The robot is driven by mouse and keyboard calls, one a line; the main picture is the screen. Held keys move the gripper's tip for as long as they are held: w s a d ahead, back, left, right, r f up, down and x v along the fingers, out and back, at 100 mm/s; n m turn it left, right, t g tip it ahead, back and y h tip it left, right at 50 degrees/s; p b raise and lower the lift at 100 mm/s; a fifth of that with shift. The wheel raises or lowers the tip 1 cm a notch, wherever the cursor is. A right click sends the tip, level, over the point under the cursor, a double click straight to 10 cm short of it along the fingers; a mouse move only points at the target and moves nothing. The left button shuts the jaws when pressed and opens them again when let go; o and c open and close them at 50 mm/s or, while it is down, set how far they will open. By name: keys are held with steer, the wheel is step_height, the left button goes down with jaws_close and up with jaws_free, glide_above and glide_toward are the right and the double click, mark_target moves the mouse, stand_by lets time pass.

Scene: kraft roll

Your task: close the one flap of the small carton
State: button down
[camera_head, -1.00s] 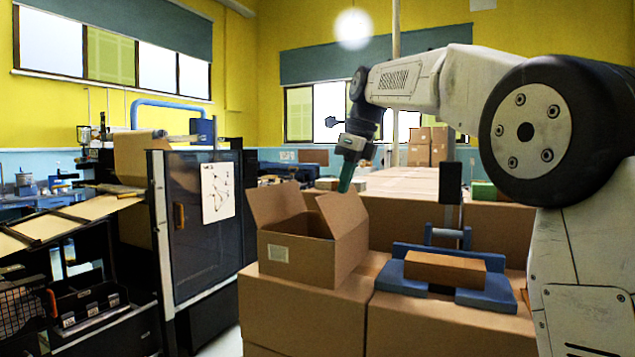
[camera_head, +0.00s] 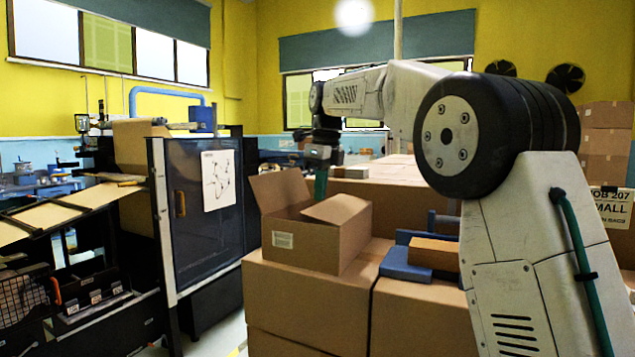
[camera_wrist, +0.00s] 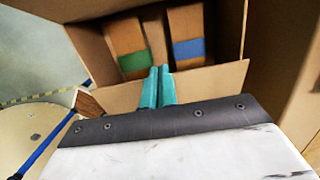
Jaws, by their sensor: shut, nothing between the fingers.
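The small carton (camera_head: 312,248) stands on a larger box, open at the top. In the head view its left flap (camera_head: 282,190) stands up, leaning outward. Its right flap (camera_head: 340,208) tilts inward over part of the opening. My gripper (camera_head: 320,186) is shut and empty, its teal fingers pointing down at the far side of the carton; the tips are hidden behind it. In the wrist view the teal fingers (camera_wrist: 158,86) overlap a cardboard edge (camera_wrist: 212,82) of the carton. Inside are two brown packs, one with a green band (camera_wrist: 132,62), one with a blue band (camera_wrist: 188,50).
A blue stand (camera_head: 403,264) with a brown block (camera_head: 433,252) sits right of the carton, partly hidden by my arm. A dark machine cabinet (camera_head: 205,215) stands left. Large boxes (camera_head: 390,180) fill the space behind.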

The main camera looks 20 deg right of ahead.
steer(key=shift+w+a+f, duration=0.1)
steer(key=shift+w+f, duration=0.05)
steer(key=shift+f, duration=0.3)
steer(key=shift+w+a+f, duration=0.1)
steer(key=shift+f, duration=0.35)
steer(key=shift+r, duration=0.1)
